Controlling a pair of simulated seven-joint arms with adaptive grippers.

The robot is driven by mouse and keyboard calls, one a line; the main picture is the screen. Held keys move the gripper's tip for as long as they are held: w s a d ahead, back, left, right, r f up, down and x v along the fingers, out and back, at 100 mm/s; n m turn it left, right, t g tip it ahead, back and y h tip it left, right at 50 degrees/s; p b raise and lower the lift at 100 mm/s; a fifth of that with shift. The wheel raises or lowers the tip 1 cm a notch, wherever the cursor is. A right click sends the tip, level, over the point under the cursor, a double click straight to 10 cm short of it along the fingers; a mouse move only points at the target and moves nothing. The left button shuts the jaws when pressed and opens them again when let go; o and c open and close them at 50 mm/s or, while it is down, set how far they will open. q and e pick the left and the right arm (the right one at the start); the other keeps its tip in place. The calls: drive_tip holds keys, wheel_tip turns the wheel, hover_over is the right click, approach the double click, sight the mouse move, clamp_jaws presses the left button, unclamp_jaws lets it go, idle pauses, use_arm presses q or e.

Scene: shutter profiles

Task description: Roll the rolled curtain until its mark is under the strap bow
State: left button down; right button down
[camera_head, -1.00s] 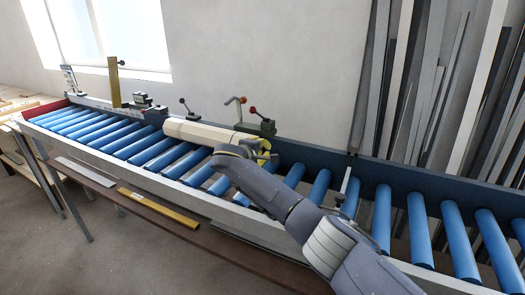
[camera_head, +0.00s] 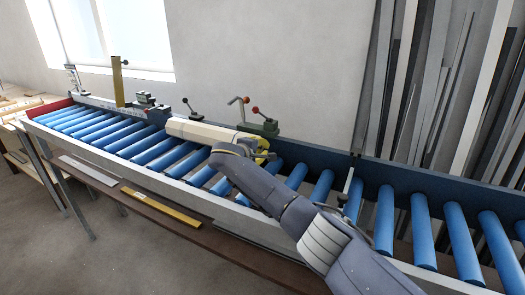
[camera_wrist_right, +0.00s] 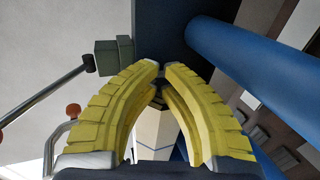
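The rolled curtain is a long cream, many-sided roll (camera_head: 205,133) lying along the blue rollers, beside the back rail. My right gripper (camera_head: 264,154) is at its right end, its yellow fingers partly hidden by my wrist. In the right wrist view, the curved yellow fingers (camera_wrist_right: 162,72) have their tips close together, and the cream roll (camera_wrist_right: 156,135) shows between them. I cannot tell whether they press on it. My left gripper is out of view.
A green block (camera_head: 262,128) with a red-knobbed lever stands on the back rail, close behind my right gripper. A black-knobbed lever (camera_head: 190,108) and a yellow upright plate (camera_head: 117,82) stand further left. The blue rollers (camera_head: 90,127) at the left are bare.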

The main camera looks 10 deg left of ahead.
drive_tip(key=shift+a, duration=0.15)
drive_tip(key=shift+d, duration=0.35)
idle(0.3)
drive_tip(key=shift+s+d, duration=0.15)
drive_tip(key=shift+d, duration=0.3)
